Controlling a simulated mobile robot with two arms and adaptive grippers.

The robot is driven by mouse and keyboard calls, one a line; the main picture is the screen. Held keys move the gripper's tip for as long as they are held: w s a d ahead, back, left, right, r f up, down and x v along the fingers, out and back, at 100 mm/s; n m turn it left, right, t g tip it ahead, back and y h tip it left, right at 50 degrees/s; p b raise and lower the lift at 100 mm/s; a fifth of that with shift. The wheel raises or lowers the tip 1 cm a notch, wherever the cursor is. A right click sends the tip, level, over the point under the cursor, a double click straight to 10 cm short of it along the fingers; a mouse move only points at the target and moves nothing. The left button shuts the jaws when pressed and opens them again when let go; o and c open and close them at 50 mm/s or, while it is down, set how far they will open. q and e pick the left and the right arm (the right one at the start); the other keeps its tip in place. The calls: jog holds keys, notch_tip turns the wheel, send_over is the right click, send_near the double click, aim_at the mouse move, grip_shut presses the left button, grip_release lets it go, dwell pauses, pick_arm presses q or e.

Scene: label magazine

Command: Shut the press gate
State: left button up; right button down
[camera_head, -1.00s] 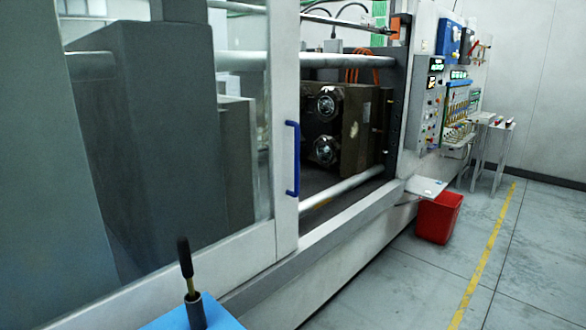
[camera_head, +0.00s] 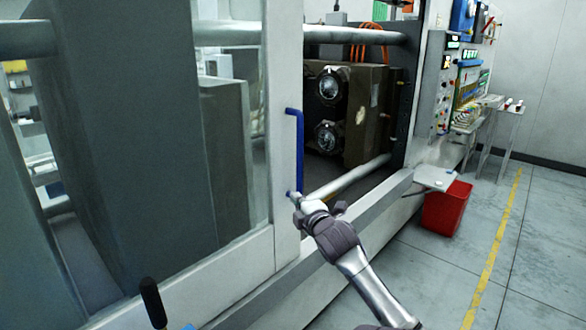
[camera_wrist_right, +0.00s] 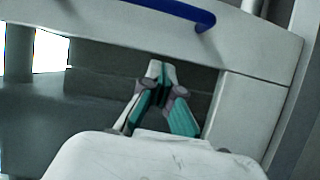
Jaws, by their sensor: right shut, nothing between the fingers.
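The press gate (camera_head: 287,130) is a sliding windowed door with a white frame. It stands partly open, with the press interior and a brown mould block (camera_head: 350,115) showing to its right. A blue bar handle (camera_head: 299,150) is upright on the gate's right frame post; it also shows at the top of the right wrist view (camera_wrist_right: 165,7). My right gripper (camera_head: 294,199) is by the handle's lower end in the head view. In the wrist view its fingertips (camera_wrist_right: 155,66) are together and empty, apart from the handle. My left gripper is not in view.
A red bin (camera_head: 446,208) stands on the floor to the right, below a small grey shelf (camera_head: 434,179). A control panel (camera_head: 444,90) is on the press further right. A dark-gripped tool (camera_head: 153,302) is at the bottom left. The floor by the yellow line is clear.

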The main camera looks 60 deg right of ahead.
aim_at(297, 172)
jog(key=w+d+r+p, duration=0.1)
jog(key=d, duration=0.2)
jog(key=w+d+r+p, duration=0.1)
jog(key=w+d, duration=0.1)
jog(key=d, duration=0.1)
jog(key=w+d+r+p, duration=0.1)
jog(key=w+d, duration=0.1)
jog(key=d, duration=0.1)
jog(key=shift+w+d, duration=0.15)
jog(key=shift+d, duration=0.2)
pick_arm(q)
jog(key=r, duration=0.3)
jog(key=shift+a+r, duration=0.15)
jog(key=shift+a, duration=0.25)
pick_arm(e)
jog(key=shift+w, duration=0.1)
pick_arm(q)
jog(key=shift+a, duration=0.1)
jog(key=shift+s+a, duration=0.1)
